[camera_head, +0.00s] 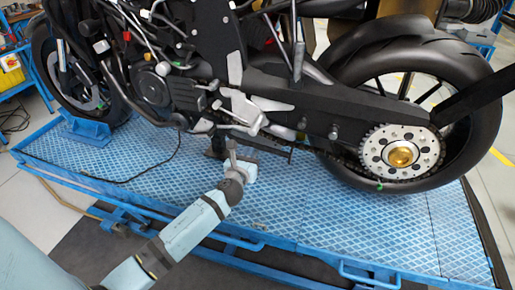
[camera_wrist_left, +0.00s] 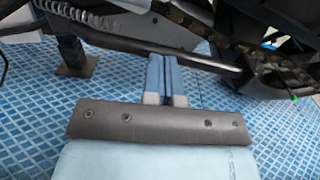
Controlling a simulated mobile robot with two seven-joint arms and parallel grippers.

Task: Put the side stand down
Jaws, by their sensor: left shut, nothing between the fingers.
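The side stand (camera_wrist_left: 205,62) is a dark bar running roughly level under the motorcycle in the left wrist view, folded up along its underside. In the head view it is a thin dark bar (camera_head: 276,149) low beside the frame, partly hard to make out. My left gripper (camera_head: 232,148) is beside the bike's lower middle, just above the blue platform. In the left wrist view its blue-grey fingers (camera_wrist_left: 165,58) are together and empty. Their tips overlap the bar's near edge; I cannot tell whether they touch it. My right gripper is out of view.
The motorcycle (camera_head: 290,90) stands on a blue patterned lift platform (camera_head: 300,205). A dark post with a flat foot (camera_wrist_left: 75,62) stands left of the fingers. The rear wheel (camera_head: 478,150) is at the right. A black cable (camera_head: 150,172) lies on the platform. The platform's near side is clear.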

